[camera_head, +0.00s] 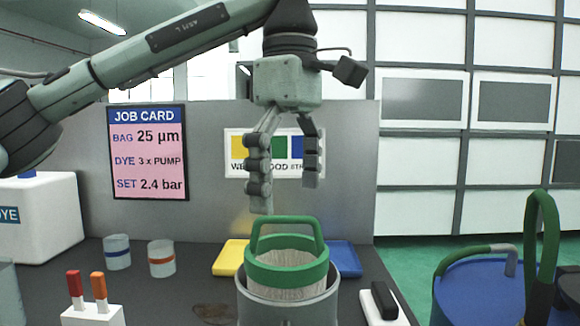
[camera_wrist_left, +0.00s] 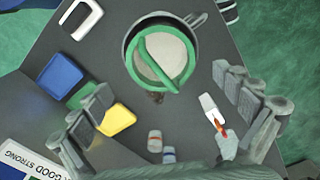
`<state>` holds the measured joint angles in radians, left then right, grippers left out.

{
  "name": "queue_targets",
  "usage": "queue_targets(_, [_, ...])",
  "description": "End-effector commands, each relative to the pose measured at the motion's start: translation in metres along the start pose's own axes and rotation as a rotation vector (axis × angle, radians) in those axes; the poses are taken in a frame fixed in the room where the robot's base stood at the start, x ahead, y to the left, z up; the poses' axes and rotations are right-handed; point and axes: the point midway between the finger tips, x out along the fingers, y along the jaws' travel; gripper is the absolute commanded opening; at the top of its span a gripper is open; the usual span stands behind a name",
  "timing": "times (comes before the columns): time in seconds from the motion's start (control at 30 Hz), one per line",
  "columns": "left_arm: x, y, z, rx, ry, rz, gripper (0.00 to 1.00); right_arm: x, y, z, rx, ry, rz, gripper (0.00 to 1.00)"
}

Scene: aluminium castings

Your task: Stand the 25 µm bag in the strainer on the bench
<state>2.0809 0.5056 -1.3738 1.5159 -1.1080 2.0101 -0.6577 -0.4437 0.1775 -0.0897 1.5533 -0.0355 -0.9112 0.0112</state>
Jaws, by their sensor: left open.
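A pale bag with a green rim and an arched green handle (camera_head: 287,271) stands upright inside a round grey metal vessel (camera_head: 288,312), which looks like the strainer on the bench. The green rim sits at the vessel's mouth. No micron mark on the bag can be read. My left gripper (camera_head: 286,190) is open and empty, pointing down just above the handle, with clear space between its fingers. The wrist view also shows the bag's green rim (camera_wrist_left: 186,72) in the vessel, beyond the spread fingers. My right gripper is not in view.
A job card (camera_head: 147,150) on the grey panel reads bag 25 µm. Yellow (camera_head: 230,258) and blue (camera_head: 345,258) pads lie behind the vessel. Two banded cups (camera_head: 161,258) and a white block with red and orange handles (camera_head: 92,315) stand left. A blue drum (camera_head: 475,290) stands right.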

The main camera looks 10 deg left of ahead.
Motion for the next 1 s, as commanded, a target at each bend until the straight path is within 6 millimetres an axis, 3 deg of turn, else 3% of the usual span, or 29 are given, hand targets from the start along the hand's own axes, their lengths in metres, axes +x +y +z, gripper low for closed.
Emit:
queue_targets(0.1, [-0.02, 0.0, 0.001, -0.001, 0.002, 0.002, 1.0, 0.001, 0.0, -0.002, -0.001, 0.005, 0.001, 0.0])
queue_targets(0.3, [-0.033, 0.0, 0.0, 0.0, 0.001, 0.0, 1.0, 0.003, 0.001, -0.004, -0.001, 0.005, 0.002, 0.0])
queue_targets(1.0, [-0.034, 0.0, 0.0, 0.001, 0.0, -0.001, 1.0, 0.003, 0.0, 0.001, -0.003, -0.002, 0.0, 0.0])
